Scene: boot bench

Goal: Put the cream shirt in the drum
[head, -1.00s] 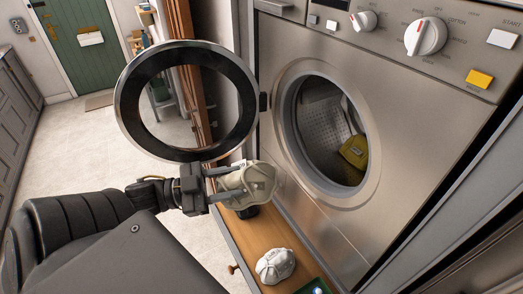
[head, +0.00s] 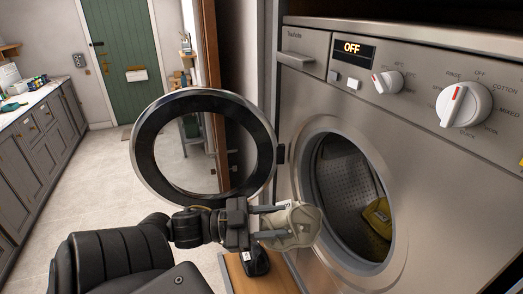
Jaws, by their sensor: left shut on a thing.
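My left gripper (head: 268,222) is shut on a crumpled cream shirt (head: 303,226), held in front of the washing machine (head: 420,150) at the lower left of the drum opening. The drum (head: 340,172) is open, with its perforated metal wall showing. A yellow cloth (head: 377,217) lies inside it at the right. The round door (head: 145,165) stands swung open to the left, above and behind my left gripper. The shirt is outside the drum. My right gripper is not in view.
A wooden bench (head: 238,274) is below the gripper with a dark object (head: 257,262) on it. The machine's display (head: 352,49) reads OFF. Grey cabinets (head: 40,140) line the left wall, a green door (head: 122,60) is at the back, and the floor between is clear.

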